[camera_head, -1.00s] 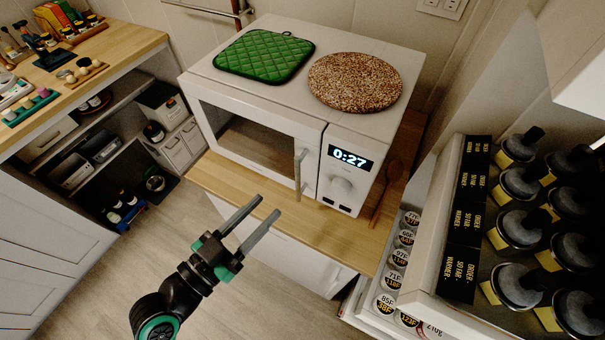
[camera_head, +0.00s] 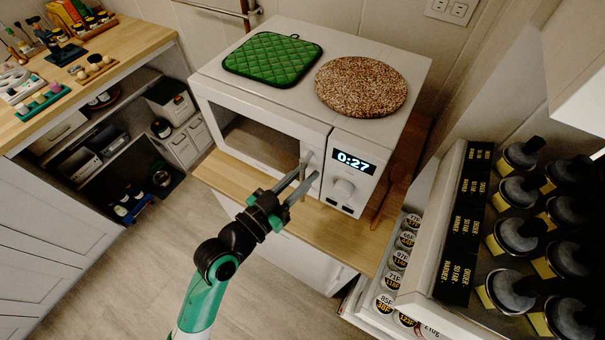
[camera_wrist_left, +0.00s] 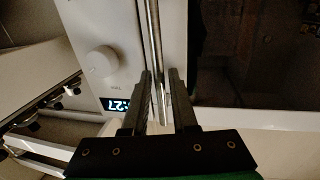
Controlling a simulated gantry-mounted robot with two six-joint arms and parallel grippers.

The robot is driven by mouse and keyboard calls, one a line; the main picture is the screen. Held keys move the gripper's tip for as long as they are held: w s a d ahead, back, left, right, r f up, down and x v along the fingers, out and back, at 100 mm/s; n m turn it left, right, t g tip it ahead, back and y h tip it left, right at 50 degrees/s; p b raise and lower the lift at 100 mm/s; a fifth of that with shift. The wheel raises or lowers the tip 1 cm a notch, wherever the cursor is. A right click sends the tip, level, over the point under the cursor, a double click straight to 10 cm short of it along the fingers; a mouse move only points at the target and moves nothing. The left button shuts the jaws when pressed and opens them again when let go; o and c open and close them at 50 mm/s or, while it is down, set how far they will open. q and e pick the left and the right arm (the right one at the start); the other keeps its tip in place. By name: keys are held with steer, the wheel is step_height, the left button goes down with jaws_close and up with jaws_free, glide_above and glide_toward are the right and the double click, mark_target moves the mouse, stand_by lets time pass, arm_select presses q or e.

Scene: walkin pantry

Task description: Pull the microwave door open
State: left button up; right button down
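The white microwave (camera_head: 370,145) stands on a wooden counter, its dark-windowed door (camera_head: 262,140) shut against the body. The upright metal door handle (camera_head: 304,163) is at the door's right edge, beside the control panel; it also shows as a bar in the left wrist view (camera_wrist_left: 154,40). My left gripper (camera_head: 303,182) is at the handle, its fingers partly covering the lower part. In the left wrist view my left gripper (camera_wrist_left: 160,73) is open, with the handle running between its fingers; contact cannot be told. My right gripper is out of view.
A green quilted pad (camera_head: 273,60) and a round speckled mat (camera_head: 361,85) lie on the microwave. A wooden spoon (camera_head: 393,185) lies to its right. Labelled cans (camera_head: 400,260) and a jar rack (camera_head: 510,230) stand at right. The floor in front is clear.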

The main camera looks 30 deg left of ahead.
arm_select(q)
jaws_close()
stand_by(1.1)
